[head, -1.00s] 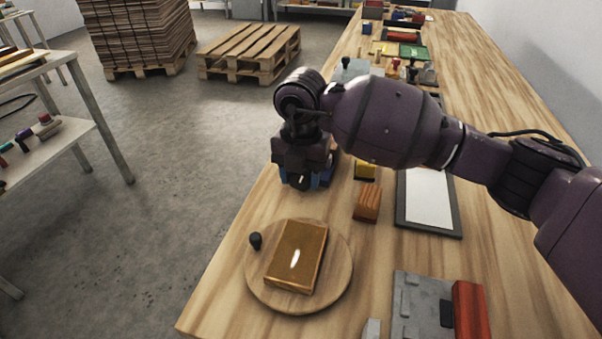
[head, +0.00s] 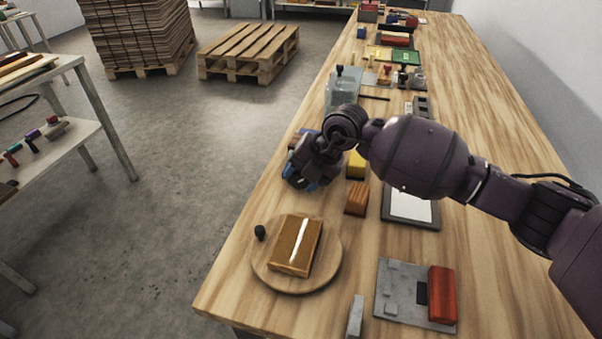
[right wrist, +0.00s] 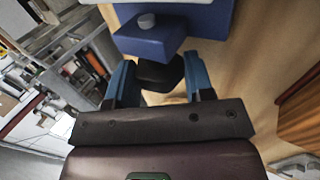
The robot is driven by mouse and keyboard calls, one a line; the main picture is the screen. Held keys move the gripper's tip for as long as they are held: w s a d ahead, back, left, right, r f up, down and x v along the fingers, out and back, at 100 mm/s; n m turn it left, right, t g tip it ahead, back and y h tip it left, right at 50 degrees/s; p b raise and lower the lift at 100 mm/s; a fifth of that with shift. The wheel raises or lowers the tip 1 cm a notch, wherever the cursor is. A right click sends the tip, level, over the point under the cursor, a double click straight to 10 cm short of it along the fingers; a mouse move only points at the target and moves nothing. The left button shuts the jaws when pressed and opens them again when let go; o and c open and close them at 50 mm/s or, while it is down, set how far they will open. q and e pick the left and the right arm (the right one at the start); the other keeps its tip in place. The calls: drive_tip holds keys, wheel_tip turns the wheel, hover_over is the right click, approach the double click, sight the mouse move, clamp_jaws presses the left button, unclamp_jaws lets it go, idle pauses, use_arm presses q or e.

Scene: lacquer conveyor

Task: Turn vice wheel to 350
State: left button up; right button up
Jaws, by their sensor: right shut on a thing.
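The vice (right wrist: 148,42) is a blue block with a grey round stud, at the top of the right wrist view. A dark wheel part (right wrist: 160,73) sticks out below it. My right gripper (right wrist: 160,78) has its two blue fingers on either side of this dark part and is shut on it. In the head view my right gripper (head: 308,180) is low at the table's left edge and mostly hides the vice. No number or scale on the wheel can be read. My left gripper is in neither view.
A round wooden board (head: 329,276) with a brown block (head: 296,246) and a black knob (head: 260,232) stands nearer. An orange-brown wooden block (head: 356,199) and a yellow block (head: 356,165) are close right of the gripper. A grey plate (head: 402,305) with a red block lies nearer right.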

drive_tip(key=shift+y, duration=0.5)
drive_tip(key=shift+f, duration=0.1)
drive_tip(key=o, duration=0.9)
drive_tip(key=shift+d+r+p, duration=0.15)
drive_tip(key=shift+r+p, duration=0.1)
drive_tip(key=shift+p, duration=0.05)
drive_tip(key=shift+s+p+v, duration=0.1)
drive_tip(key=shift+p+v, duration=0.5)
drive_tip(key=shift+v, duration=2)
drive_tip(key=shift+s+p+v, duration=0.15)
drive_tip(key=shift+p+v, duration=0.45)
drive_tip(key=shift+v, duration=2)
drive_tip(key=shift+f, duration=0.1)
